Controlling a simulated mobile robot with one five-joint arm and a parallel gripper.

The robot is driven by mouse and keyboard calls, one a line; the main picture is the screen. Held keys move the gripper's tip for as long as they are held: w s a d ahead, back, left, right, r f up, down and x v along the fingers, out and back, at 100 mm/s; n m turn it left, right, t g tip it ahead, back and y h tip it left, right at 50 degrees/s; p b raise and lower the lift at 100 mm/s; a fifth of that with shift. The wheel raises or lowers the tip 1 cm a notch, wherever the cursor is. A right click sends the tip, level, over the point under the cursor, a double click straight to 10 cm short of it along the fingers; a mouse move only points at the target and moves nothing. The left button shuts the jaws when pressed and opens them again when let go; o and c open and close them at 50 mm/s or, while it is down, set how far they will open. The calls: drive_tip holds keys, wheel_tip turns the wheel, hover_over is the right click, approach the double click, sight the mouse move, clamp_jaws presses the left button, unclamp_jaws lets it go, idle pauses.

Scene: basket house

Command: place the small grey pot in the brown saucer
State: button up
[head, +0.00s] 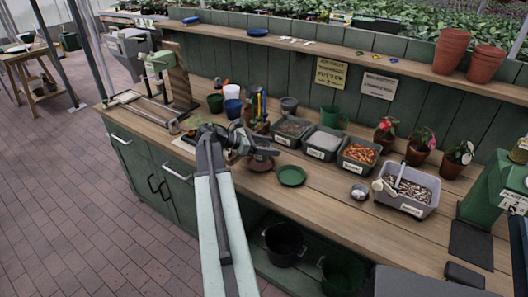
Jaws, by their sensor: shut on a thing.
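My gripper (266,144) is over the workbench, just above the brown saucer (262,164). It is shut on a small dark grey thing, which I take to be the small grey pot; the jaws and wrist hide most of it. I cannot tell whether the pot touches the saucer. The saucer lies on the wooden bench top, its far side covered by the gripper. Another dark grey pot (289,105) stands farther back, near the wall.
A green saucer (291,176) lies close on the right. Labelled bins, including one of orange pieces (360,154), stand behind. Bare bench (330,205) lies in front.

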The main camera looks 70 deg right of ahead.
drive_tip(key=shift+w+d, duration=0.15)
drive_tip(key=shift+d, duration=0.2)
drive_tip(key=f+b, duration=0.3)
drive_tip(key=shift+d+f, duration=0.2)
drive_tip(key=shift+d, duration=0.15)
drive_tip(key=shift+f+b, duration=0.35)
drive_tip(key=shift+b, duration=0.2)
drive_tip(key=shift+w+a+r, duration=0.15)
drive_tip(key=shift+r, duration=0.1)
drive_tip(key=shift+f, duration=0.2)
drive_tip(key=o, duration=1.4)
